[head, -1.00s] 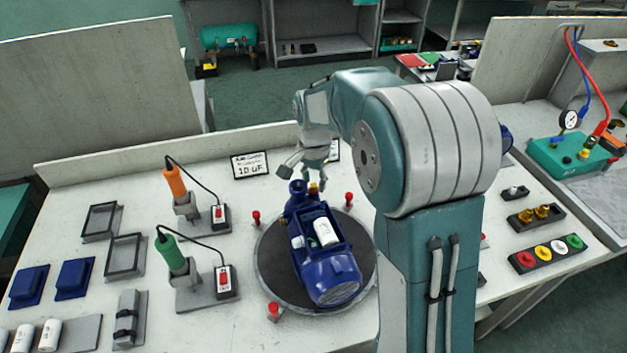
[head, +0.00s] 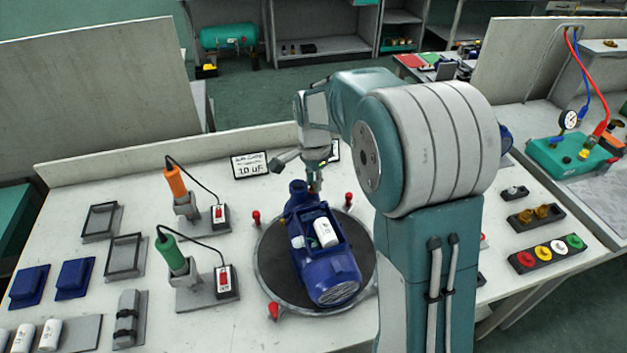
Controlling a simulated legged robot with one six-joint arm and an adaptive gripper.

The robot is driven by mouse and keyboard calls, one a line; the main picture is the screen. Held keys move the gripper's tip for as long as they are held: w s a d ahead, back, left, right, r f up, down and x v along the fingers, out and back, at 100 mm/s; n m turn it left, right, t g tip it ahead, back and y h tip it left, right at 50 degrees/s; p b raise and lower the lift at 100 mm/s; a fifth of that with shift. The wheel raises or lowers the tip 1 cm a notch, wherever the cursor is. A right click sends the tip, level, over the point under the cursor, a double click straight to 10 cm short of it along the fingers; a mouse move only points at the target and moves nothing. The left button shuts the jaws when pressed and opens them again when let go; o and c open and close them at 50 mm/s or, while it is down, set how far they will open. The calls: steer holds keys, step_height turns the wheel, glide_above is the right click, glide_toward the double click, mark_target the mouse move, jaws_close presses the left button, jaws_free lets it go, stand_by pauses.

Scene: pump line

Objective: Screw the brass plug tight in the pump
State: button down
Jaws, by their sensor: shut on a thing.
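The blue pump (head: 325,262) lies on a dark round turntable (head: 268,280) in the middle of the bench, its upright port end toward the back. A white cylinder (head: 325,232) sits in its open top. My gripper (head: 314,186) points down at the pump's back end, beside the blue port. It is shut on the brass plug at the pump. The plug is mostly hidden by the fingers and very small here, so its thread and seating cannot be told.
Red knobs (head: 349,199) stand around the turntable. Orange (head: 174,182) and green (head: 172,254) tools stand in holders at the left. More brass plugs (head: 535,214) sit in a dark tray at the right. A sign (head: 249,165) stands behind.

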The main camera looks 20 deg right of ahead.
steer(key=shift+f, duration=0.1)
steer(key=shift+m, duration=1.7)
steer(key=shift+s+m, duration=0.1)
steer(key=shift+m, duration=1.6)
steer(key=m, duration=0.3)
steer(key=shift+f, duration=0.1)
